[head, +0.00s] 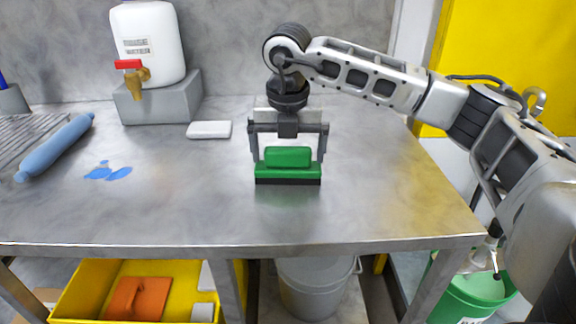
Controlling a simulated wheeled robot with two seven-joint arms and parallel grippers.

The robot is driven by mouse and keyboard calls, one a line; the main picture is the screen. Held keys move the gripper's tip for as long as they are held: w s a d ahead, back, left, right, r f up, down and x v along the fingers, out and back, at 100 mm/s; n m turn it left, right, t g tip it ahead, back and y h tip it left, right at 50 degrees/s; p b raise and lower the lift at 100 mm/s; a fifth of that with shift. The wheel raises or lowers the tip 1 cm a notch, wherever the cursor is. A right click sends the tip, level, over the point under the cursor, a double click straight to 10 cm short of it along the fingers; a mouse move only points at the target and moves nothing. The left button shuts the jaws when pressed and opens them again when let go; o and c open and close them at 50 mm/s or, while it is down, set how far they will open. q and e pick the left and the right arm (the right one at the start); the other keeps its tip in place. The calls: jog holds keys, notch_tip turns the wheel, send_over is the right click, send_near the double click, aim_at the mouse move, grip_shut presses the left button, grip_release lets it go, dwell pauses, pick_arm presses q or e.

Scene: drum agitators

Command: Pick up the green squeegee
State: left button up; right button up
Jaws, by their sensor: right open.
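The green squeegee (287,171) sits on the steel table, with a green block-like handle on a wider green base and a dark lower edge. My right gripper (288,156) points down over it from behind. Its two fingers are spread wide, one on each side of the handle, with the tips close to the squeegee's top. Whether the fingers touch it I cannot tell. My left gripper is out of view.
On the steel table (200,215) are a white block (209,130), a blue roller (55,148), blue spills (108,172) and a white jug (148,42) on a grey stand. Below are a yellow crate (75,292), a grey bucket (314,288) and a green bucket (470,298). The table's front is clear.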

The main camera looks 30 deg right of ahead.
jog(key=c, duration=1)
jog(key=shift+o, duration=0.2)
jog(key=shift+r, duration=0.15)
jog(key=shift+r, duration=0.2)
notch_tip(320, 180, up, 2)
jog(key=shift+r, duration=0.1)
jog(key=s+a+r, duration=0.2)
jog(key=a+r, duration=0.3)
jog(key=a, duration=0.1)
jog(key=s+a+r, duration=0.3)
jog(key=a+r, duration=0.2)
jog(key=a, duration=0.2)
jog(key=shift+s, duration=0.3)
jog(key=shift+r, duration=0.1)
